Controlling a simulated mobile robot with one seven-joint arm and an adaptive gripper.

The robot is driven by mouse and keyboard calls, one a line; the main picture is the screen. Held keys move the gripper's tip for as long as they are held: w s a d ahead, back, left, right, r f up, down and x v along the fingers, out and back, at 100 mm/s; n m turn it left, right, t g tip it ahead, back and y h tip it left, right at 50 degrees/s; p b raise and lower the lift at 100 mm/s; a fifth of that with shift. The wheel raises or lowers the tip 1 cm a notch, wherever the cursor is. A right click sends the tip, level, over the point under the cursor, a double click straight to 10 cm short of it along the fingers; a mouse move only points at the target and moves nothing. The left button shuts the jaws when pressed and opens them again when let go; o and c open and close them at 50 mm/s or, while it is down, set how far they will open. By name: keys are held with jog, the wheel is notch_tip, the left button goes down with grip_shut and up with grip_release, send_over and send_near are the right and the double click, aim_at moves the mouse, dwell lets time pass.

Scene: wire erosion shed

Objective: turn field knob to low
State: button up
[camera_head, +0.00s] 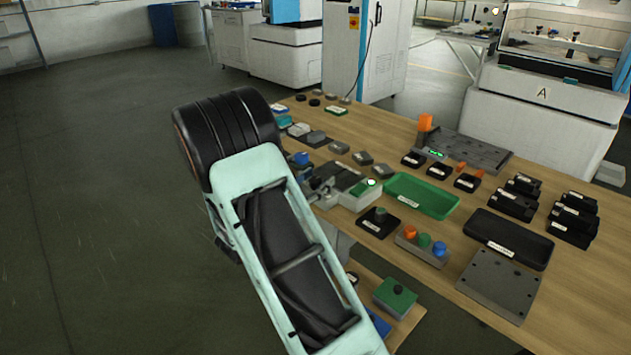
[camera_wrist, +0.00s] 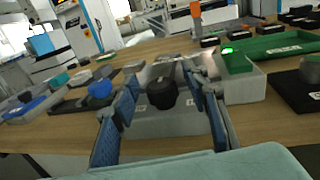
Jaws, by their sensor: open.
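A round black knob (camera_wrist: 162,94) faces me on the front of a light grey box (camera_wrist: 160,121) in the wrist view. No label on it is readable, so I cannot tell its setting or confirm that it is the field knob. My gripper (camera_wrist: 160,78) is open, with one blue-padded finger on each side of the knob. Gaps show between the knob and both fingers. In the head view my arm hides much of the gripper and the knob; the light grey box with a lit green display (camera_head: 371,183) shows beside them.
A green tray (camera_head: 422,196) lies right of the box. A blue knob (camera_wrist: 99,90) is left of my gripper. Several small blocks crowd the wooden table (camera_head: 585,318).

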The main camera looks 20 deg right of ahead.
grip_shut()
